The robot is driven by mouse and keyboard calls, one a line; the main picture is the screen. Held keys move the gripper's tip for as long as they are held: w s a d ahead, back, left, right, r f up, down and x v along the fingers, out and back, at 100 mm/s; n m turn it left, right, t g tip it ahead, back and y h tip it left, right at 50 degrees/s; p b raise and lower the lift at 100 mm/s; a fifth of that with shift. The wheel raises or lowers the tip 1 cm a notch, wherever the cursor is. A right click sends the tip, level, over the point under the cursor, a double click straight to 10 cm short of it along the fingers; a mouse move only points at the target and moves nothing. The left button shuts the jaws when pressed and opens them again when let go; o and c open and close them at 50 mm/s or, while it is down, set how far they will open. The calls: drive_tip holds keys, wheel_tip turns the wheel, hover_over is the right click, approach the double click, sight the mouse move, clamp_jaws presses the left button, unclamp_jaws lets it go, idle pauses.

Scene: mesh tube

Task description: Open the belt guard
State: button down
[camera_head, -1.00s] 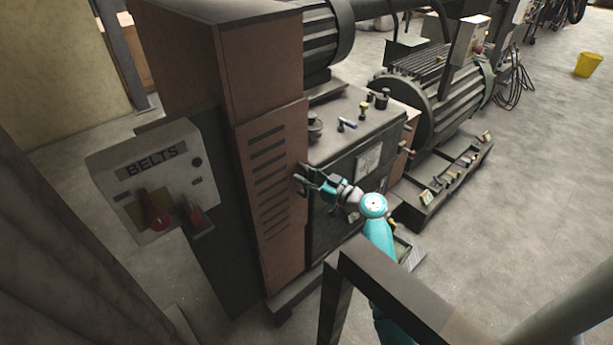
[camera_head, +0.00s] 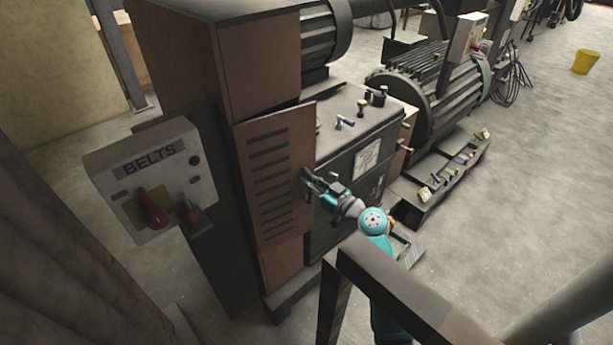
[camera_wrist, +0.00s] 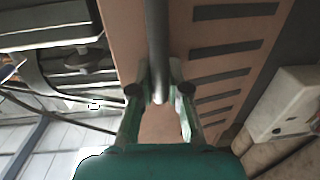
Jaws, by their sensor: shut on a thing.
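The belt guard (camera_head: 266,160) is a brown slotted door on the front of the tall brown cabinet. It stands slightly ajar, its right edge swung out from the cabinet. My gripper (camera_head: 309,181) is at that right edge, shut on the guard's handle. In the wrist view the handle is a grey vertical bar (camera_wrist: 157,50) between the two fingers of my gripper (camera_wrist: 160,88). The slotted face of the guard also shows in the wrist view (camera_wrist: 180,28). The handle is mostly hidden by my gripper in the head view.
A grey control box labelled BELTS (camera_head: 150,182) with a red lever (camera_head: 152,208) stands left of the guard. A dark machine block (camera_head: 350,165) stands right behind my gripper. A dark rail (camera_head: 400,300) crosses the near foreground. Open floor (camera_head: 540,180) lies to the right.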

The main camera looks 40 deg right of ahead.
drive_tip(key=s+a, duration=0.5)
drive_tip(key=s, duration=0.2)
drive_tip(key=shift+s, duration=0.15)
idle(0.4)
drive_tip(key=c, duration=1.1)
unclamp_jaws()
drive_tip(key=shift+c, duration=0.2)
drive_tip(key=s+d, duration=0.1)
drive_tip(key=s, duration=1.1)
